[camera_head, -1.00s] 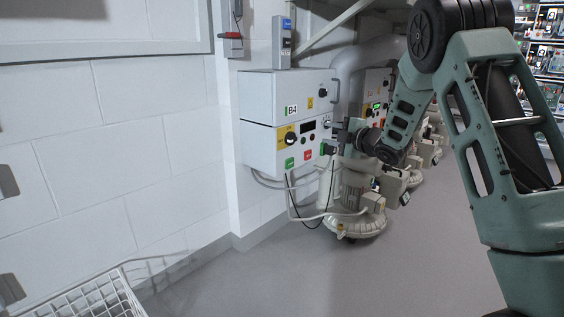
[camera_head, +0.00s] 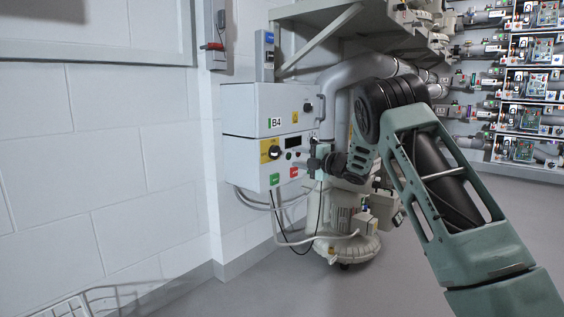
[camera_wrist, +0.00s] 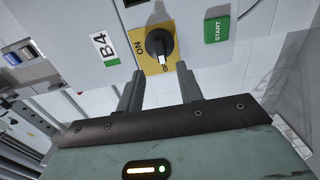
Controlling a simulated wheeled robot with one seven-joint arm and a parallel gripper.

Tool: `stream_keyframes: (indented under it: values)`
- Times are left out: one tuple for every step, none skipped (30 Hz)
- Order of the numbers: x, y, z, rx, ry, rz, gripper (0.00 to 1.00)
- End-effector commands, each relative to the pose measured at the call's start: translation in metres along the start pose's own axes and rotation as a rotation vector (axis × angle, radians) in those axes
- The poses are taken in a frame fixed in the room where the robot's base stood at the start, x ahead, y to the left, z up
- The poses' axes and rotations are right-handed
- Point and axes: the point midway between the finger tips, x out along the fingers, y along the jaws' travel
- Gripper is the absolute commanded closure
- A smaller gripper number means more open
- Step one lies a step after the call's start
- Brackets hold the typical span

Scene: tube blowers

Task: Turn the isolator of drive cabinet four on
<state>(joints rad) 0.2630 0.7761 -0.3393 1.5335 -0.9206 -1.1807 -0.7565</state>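Drive cabinet B4 (camera_head: 245,158) is on the wall, with its label plate also in the wrist view (camera_wrist: 105,48). Its isolator, a black rotary knob (camera_wrist: 158,42) on a yellow plate (camera_wrist: 147,66), shows in the head view too (camera_head: 274,153). In the wrist view the knob's white mark points down at a partly hidden label starting with "O"; the "ON" label is to the left. My gripper (camera_wrist: 159,76) is open and empty. Its fingertips are just below the knob in the wrist view, apart from each other; contact with the knob cannot be told. In the head view my gripper (camera_head: 316,161) is beside the cabinet front.
A green START button (camera_wrist: 217,29) is right of the isolator in the wrist view. A red button (camera_head: 294,172) sits beside it in the head view. A blower (camera_head: 345,240) with hoses stands below the cabinet. A white wire basket (camera_head: 70,308) is at the lower left.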

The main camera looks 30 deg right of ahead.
Motion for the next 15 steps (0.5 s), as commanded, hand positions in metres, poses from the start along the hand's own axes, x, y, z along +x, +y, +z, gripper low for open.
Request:
stream_keyframes:
  values:
    - [0.012, -0.005, 0.0, -0.002, 0.003, 0.001, 0.64]
    - [0.018, -0.005, 0.0, -0.002, 0.002, 0.0, 0.64]
    - [0.026, -0.005, -0.001, -0.001, 0.002, 0.001, 0.64]
    - [0.032, -0.005, -0.001, -0.002, 0.002, 0.001, 0.64]
    - [0.038, -0.004, -0.001, -0.002, 0.003, 0.001, 0.64]
    - [0.045, -0.005, -0.001, -0.001, 0.002, 0.0, 0.64]
    - [0.05, -0.004, -0.001, -0.001, 0.002, 0.001, 0.64]
    - [0.054, -0.003, 0.0, -0.001, 0.001, 0.002, 0.64]
    - [0.059, -0.003, 0.0, 0.0, 0.0, 0.0, 0.64]
    - [0.063, -0.003, 0.0, -0.001, 0.001, 0.0, 0.64]
    - [0.066, -0.003, 0.0, 0.0, 0.001, 0.0, 0.64]
    - [0.069, -0.003, 0.0, 0.0, 0.0, 0.0, 0.64]
    - [0.071, -0.002, 0.0, 0.001, 0.0, -0.001, 0.64]
    - [0.073, -0.002, 0.0, 0.0, 0.0, 0.0, 0.64]
    - [0.075, -0.001, 0.0, 0.0, 0.0, 0.0, 0.64]
